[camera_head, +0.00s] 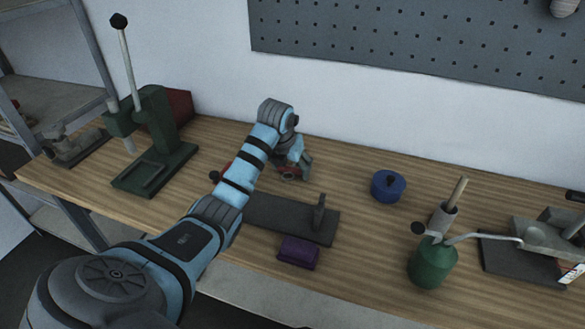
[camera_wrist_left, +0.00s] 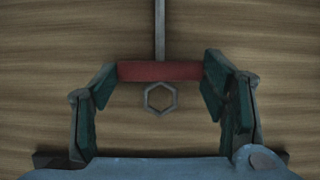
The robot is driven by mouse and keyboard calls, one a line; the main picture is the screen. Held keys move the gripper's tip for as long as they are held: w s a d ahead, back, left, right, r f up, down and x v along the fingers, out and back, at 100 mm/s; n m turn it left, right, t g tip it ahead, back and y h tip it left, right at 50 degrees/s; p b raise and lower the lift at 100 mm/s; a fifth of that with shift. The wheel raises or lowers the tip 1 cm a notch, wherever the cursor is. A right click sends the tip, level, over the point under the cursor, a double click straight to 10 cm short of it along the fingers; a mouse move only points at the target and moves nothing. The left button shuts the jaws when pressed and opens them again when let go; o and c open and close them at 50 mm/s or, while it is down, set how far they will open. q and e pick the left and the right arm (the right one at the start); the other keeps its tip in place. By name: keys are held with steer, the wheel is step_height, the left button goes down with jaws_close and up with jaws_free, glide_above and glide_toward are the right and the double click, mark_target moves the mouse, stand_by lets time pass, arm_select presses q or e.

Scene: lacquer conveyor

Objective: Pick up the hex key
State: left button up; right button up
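My left gripper (camera_head: 300,168) reaches down over the back middle of the wooden workbench. In the left wrist view the left gripper (camera_wrist_left: 160,88) has its two green-padded fingers wide apart. Between the fingertips shows a tool, which I take as the hex key: a red bar (camera_wrist_left: 158,71), a grey rod running up from it and a grey hexagonal ring (camera_wrist_left: 160,97) below it. The ends of the bar lie close to both fingertips; whether they touch I cannot tell. In the head view the arm partly hides this spot. My right gripper is not in view.
A dark plate with a post (camera_head: 290,217) and a purple block (camera_head: 298,252) lie in front of the gripper. A blue round tin (camera_head: 388,187) and a green oil can (camera_head: 431,264) stand to the right. A green press (camera_head: 158,130) stands left. Bare wood lies between gripper and tin.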

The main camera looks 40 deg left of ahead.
arm_select(q)
steer(key=c, duration=0.5)
steer(key=shift+r, duration=0.15)
step_height(320, 180, up, 20)
steer(key=p, duration=0.9)
